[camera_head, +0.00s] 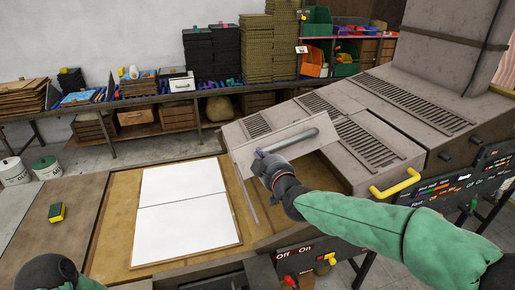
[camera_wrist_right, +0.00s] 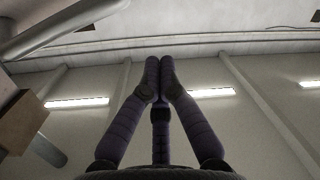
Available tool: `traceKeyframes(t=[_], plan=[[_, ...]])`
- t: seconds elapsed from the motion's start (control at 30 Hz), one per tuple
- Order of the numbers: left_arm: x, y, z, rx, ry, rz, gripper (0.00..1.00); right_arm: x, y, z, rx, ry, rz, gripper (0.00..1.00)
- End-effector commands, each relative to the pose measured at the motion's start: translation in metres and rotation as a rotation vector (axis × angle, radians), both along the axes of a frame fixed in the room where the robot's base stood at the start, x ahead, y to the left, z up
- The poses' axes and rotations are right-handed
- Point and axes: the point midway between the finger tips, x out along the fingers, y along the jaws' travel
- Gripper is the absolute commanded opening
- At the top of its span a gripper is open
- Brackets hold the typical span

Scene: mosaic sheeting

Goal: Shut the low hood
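The low hood (camera_head: 240,154) is a grey lid with a dark slotted vent and a grey bar handle (camera_head: 300,138) on its front. It stands raised at the left end of the grey machine, with an open gap beneath. My right gripper (camera_head: 259,154) is by the left end of the bar; I cannot tell whether it touches. In the right wrist view its purple fingers (camera_wrist_right: 160,62) meet at the tips with nothing between them, and the grey bar (camera_wrist_right: 70,25) lies at upper left. Of my left arm, only a dark rounded end (camera_head: 50,273) shows; its fingers are hidden.
White sheets (camera_head: 182,208) lie on the wooden bed left of the hood. A yellow-green sponge (camera_head: 57,212) rests on the table at left. A yellow handle (camera_head: 396,184) and switch panels are along the machine's front. Shelves with stacked trays stand behind.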

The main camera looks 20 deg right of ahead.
Motion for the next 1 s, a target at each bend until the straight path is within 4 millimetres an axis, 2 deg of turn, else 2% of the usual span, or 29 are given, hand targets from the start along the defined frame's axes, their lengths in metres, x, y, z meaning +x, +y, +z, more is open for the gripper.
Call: traceKeyframes(t=[0.1,0.27,0.8,1.0], plan=[[0.000,0.000,0.000,0.000,0.000,0.000,0.40,0.002,0.000,0.008,-0.009,-0.015,0.000,0.00],[0.000,0.000,0.000,0.000,0.000,0.000,0.40,0.018,0.002,0.005,-0.008,-0.014,0.000,0.00],[0.000,0.000,0.003,0.000,0.000,0.000,0.40,0.099,0.009,-0.004,-0.008,-0.013,0.000,0.00],[0.000,0.000,-0.006,0.000,0.000,0.000,0.40,0.088,-0.006,-0.026,-0.008,-0.014,-0.002,0.00]])
